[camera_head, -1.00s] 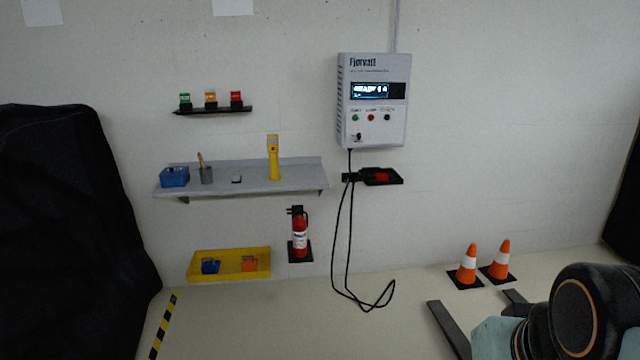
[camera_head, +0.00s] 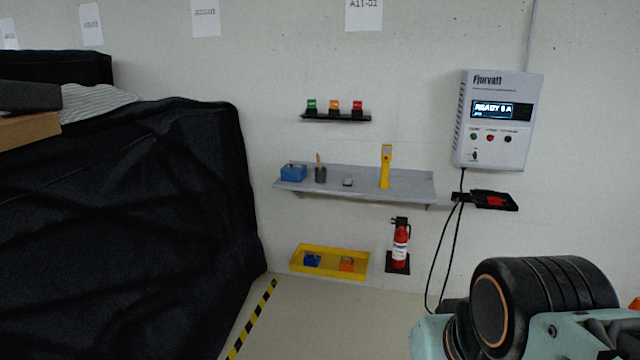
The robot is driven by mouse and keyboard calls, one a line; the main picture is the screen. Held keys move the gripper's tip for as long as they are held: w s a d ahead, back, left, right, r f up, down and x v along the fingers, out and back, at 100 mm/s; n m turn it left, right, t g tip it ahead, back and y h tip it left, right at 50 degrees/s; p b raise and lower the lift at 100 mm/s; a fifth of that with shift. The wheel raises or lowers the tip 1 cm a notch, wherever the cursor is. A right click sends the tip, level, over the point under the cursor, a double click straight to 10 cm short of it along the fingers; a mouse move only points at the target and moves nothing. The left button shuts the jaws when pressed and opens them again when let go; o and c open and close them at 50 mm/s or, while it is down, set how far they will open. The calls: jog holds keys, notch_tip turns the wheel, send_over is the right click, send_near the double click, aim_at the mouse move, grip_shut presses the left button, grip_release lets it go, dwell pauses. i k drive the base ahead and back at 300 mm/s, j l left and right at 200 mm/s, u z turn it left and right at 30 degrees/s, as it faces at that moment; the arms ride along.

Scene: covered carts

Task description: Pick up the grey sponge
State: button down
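A small grey block (camera_head: 347,182) lies on the grey wall shelf (camera_head: 410,187), between a dark cup with a brush and a yellow upright tool. It may be the grey sponge, but it is too small here to be sure. Nothing touches it. Part of my arm shows at the lower right, well apart from the shelf. My gripper's fingers are not in view.
A blue box (camera_head: 293,173), the cup (camera_head: 320,175) and the yellow tool (camera_head: 386,167) share the shelf. Below are a yellow tray (camera_head: 330,275) and a fire extinguisher (camera_head: 400,245). A black covered cart (camera_head: 130,220) fills the left. Floor before the tray is clear.

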aim_at(348, 181)
jog(key=i+l+z, duration=0.1)
jog(key=i+z, duration=0.2)
jog(key=i, duration=1.85)
jog(key=i+l, duration=0.15)
jog(key=i, duration=1.1)
